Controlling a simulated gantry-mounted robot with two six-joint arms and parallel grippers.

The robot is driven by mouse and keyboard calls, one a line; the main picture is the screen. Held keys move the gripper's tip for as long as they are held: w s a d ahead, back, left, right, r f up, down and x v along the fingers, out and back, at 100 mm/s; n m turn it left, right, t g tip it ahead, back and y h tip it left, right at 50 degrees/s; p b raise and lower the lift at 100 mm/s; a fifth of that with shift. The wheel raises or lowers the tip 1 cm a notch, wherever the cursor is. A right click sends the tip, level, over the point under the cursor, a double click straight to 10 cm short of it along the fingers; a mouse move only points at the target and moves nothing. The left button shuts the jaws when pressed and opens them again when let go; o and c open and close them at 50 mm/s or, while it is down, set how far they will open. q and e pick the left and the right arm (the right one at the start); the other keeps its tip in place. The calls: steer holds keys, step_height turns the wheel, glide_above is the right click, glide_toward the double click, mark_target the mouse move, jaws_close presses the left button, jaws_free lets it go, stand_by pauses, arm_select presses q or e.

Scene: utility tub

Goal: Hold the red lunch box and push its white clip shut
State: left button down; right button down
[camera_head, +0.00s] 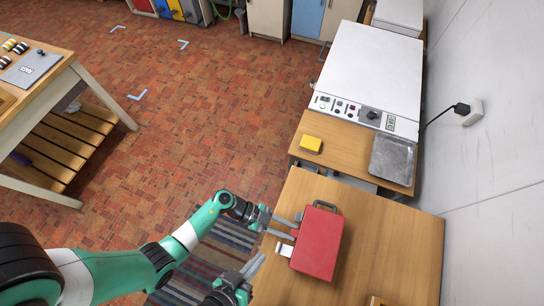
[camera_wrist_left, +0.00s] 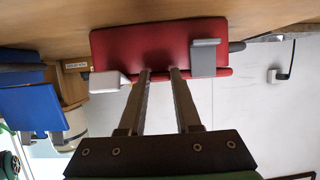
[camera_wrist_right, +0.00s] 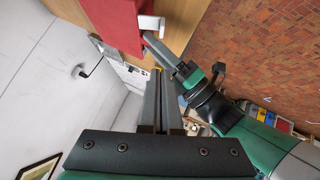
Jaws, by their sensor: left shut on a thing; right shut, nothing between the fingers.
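The red lunch box (camera_head: 318,243) lies on the wooden table, with a dark handle at its far end. Its white clip (camera_head: 284,249) sticks out from the left side; it also shows in the left wrist view (camera_wrist_left: 105,84). A grey clip (camera_wrist_left: 205,58) sits farther along that side and looks flat against it. My left gripper (camera_head: 280,225) is shut on the lunch box's edge between the clips; its fingertips (camera_wrist_left: 160,74) are slightly apart there. My right gripper (camera_head: 262,258) is shut and empty, just left of the white clip. In the right wrist view, its fingertips (camera_wrist_right: 156,72) point toward the box, apart from the clip (camera_wrist_right: 150,23).
A wall bounds the right. A striped rug (camera_head: 215,250) lies on the floor.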

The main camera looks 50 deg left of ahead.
mark_target(284, 250)
steer(key=w+f, duration=0.4)
steer(key=f, duration=0.3)
steer(key=shift+w+d+f, duration=0.15)
steer(key=shift+w+f, duration=0.1)
steer(key=shift+w, duration=0.15)
steer(key=shift+f, duration=0.1)
